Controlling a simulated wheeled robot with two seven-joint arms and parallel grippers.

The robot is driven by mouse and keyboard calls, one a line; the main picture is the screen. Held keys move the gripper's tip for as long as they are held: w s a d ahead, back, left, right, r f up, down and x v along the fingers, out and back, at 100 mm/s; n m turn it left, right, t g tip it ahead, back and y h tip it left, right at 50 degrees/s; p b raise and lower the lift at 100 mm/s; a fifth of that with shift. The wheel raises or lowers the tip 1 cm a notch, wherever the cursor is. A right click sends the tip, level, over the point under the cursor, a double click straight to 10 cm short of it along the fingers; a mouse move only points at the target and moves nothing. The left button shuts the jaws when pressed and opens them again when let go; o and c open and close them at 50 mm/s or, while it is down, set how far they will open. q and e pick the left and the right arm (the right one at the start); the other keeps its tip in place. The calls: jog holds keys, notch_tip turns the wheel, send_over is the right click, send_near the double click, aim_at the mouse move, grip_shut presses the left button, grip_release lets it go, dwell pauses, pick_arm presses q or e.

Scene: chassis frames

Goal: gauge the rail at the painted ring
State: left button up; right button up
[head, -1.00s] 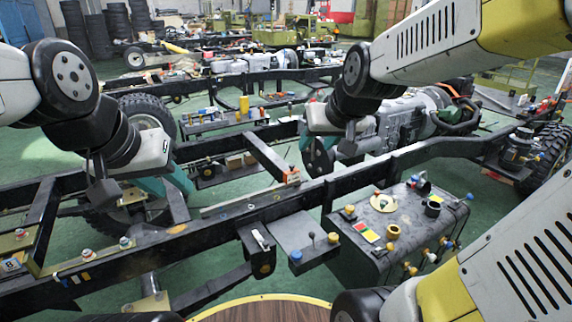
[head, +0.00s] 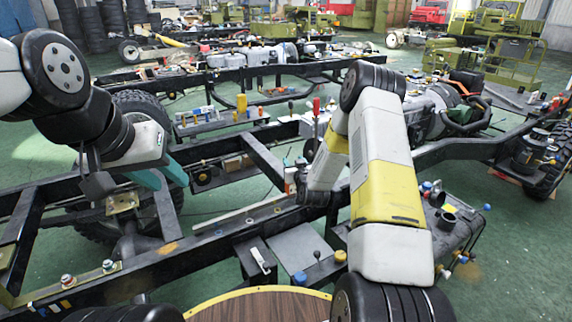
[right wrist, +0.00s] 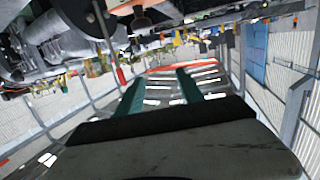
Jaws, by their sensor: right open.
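The near black chassis rail (head: 205,243) runs from lower left to upper right in the head view. An orange mark (head: 168,248) shows on it; I cannot tell whether this is the painted ring. My left gripper (head: 172,186) hangs above and behind this rail, its teal fingers apart, with nothing seen between them. My right arm (head: 385,185) stands across the middle of the head view and hides part of the rail. Its fingers are hidden there. In the right wrist view the right gripper (right wrist: 158,78) has its teal fingers apart and is empty.
A dark tank (head: 465,235) with caps and fittings stands at the right, partly behind my right arm. A grey tray (head: 298,250) sits beside the rail. A large tyre (head: 135,115) is behind my left gripper. A round wooden top (head: 265,305) is at the bottom. Green floor lies beyond.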

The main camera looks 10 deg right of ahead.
notch_tip(320, 180, down, 8)
jog(key=s+m+t+h, duration=0.1)
jog(key=s+t, duration=0.1)
jog(key=w, duration=0.7)
jog(key=shift+w+d+r, duration=0.15)
jog(key=shift+w+d, duration=0.05)
jog(key=shift+d, duration=0.15)
grip_shut()
dwell(0.9)
